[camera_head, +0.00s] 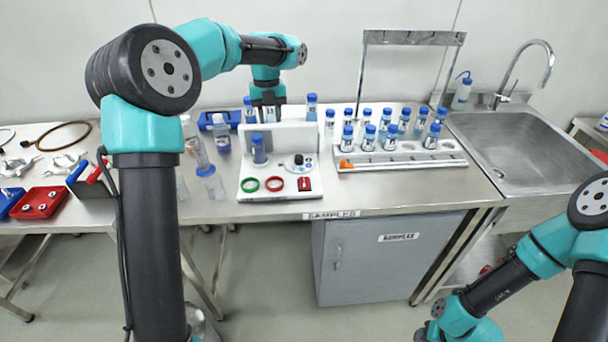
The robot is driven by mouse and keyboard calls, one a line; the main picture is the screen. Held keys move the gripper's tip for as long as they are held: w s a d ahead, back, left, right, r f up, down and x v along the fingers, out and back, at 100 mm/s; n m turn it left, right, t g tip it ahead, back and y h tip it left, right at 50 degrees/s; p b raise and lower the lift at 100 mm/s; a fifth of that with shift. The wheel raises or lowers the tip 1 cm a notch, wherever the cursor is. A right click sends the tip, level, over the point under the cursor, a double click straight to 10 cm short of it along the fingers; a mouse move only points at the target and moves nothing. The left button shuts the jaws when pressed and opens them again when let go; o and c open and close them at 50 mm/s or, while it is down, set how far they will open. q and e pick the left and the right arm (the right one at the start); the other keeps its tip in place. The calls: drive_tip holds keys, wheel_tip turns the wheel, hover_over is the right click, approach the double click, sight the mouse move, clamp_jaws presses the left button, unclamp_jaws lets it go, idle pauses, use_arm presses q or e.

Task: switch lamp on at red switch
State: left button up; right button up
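A red switch (304,184) sits on the front right of a white station (282,194) on the steel bench. A red ring (273,184) and a green ring (250,185) lie to its left on the same base. Behind it is a round white part with a black knob (299,159). I cannot make out which part is the lamp or whether it is lit. My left gripper (268,115) points down at the station's upright back panel, above and behind the switch and apart from it; its fingertips are too small and partly hidden to read. My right arm is at the lower right; its fingers are not visible.
A blue-capped vial (258,149) stands at the station's left. A white rack (398,160) with several vials is to the right, under a metal frame (412,38). A sink (520,145) is at far right. Red bin (40,203) and clear bottles (195,145) stand left.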

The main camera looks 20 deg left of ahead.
sight(304, 178)
use_arm(q)
drive_tip(key=shift+m+g+h, duration=0.3)
drive_tip(key=shift+m+g, duration=0.5)
drive_tip(key=shift+g, duration=0.1)
drive_tip(key=d, duration=0.3)
drive_tip(key=s+d+f, duration=0.1)
drive_tip(key=d, duration=0.3)
drive_tip(key=d+f, duration=0.1)
drive_tip(key=d, duration=0.2)
drive_tip(key=shift+s+d, duration=0.3)
drive_tip(key=shift+d, duration=0.05)
clamp_jaws()
drive_tip(key=x, duration=0.8)
drive_tip(key=w+x, duration=0.1)
drive_tip(key=x, duration=0.3)
drive_tip(key=shift+a+f, duration=0.15)
drive_tip(key=shift+f, duration=0.8)
drive_tip(key=shift+w+a+f, duration=0.15)
drive_tip(key=shift+w+f, duration=0.1)
drive_tip(key=shift+f, duration=0.15)
drive_tip(key=shift+s+r, duration=0.1)
drive_tip(key=shift+s, duration=0.05)
